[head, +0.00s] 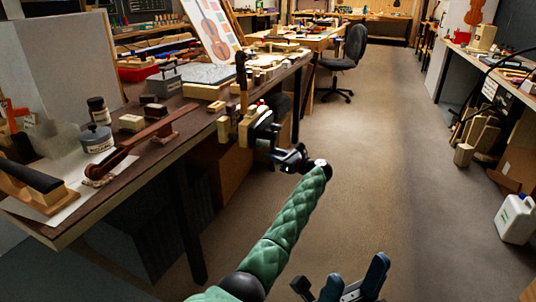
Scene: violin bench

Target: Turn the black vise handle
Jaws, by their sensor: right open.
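A vise with wooden jaws (240,126) is fixed at the bench's right edge, with a dark body (263,122) on its aisle side. A black handle cannot be clearly told apart from this dark body and my gripper. My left gripper (278,151), at the end of the green-sleeved arm, is right beside the vise, just below and right of the dark body. Its fingers overlap dark parts there, so I cannot tell whether they touch or grip anything. My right gripper (340,280) is open and empty at the bottom, over the floor, away from the vise.
An office chair (347,58) stands farther back. The aisle floor (390,150) is clear. A white jug (515,219) stands at right.

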